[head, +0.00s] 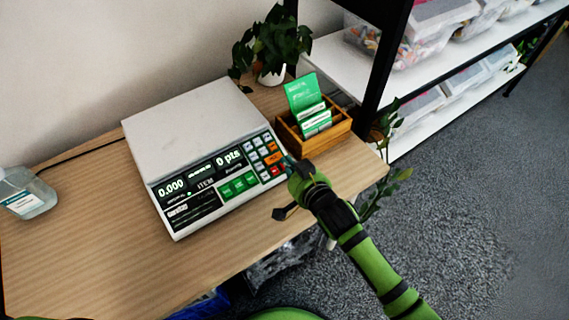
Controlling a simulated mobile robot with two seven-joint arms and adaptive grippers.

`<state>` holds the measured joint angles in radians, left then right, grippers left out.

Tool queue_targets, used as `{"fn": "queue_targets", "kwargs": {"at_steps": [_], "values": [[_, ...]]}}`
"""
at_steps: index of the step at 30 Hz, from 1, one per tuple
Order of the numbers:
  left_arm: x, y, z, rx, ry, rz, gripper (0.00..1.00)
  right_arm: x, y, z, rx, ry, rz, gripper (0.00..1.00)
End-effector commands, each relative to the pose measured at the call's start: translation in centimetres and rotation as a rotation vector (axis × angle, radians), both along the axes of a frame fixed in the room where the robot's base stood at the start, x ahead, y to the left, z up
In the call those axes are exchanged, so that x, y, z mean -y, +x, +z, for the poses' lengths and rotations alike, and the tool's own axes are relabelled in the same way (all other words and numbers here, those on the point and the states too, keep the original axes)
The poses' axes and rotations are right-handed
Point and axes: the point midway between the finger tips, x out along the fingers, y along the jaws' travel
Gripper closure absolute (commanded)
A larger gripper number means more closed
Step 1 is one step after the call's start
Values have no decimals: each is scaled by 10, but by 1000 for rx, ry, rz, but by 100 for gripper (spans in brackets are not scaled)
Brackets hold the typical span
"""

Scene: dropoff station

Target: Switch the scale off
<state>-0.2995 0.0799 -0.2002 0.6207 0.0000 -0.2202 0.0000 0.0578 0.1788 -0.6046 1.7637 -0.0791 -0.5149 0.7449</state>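The scale (190,125) stands on the wooden table, with a flat light-grey plate on top and a sloped front panel. Its display (200,175) is lit and reads 0.000 and 0 pts. The keypad (265,155) at the panel's right end has white, orange, red and green keys. My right gripper (287,163) is at the right edge of the keypad, close beside the red keys. Contact with a key cannot be made out, and its fingers are too small and dark to tell open from shut. My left gripper is not in view.
A wooden box (332,133) with green cards stands right of the scale, close to my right gripper. A potted plant (272,45) is behind it. A clear bottle (28,195) stands at the left. The table (90,255) is bare in front.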

Motion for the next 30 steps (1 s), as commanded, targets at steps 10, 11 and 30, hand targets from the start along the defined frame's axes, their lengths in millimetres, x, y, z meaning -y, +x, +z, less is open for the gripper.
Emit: {"fn": "queue_targets", "kwargs": {"at_steps": [10,11,30], "values": [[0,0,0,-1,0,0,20,0,0,0,0,0,0,100],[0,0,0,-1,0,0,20,0,0,0,0,0,0,100],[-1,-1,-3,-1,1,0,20,-2,3,-8,0,0,0,100]]}}
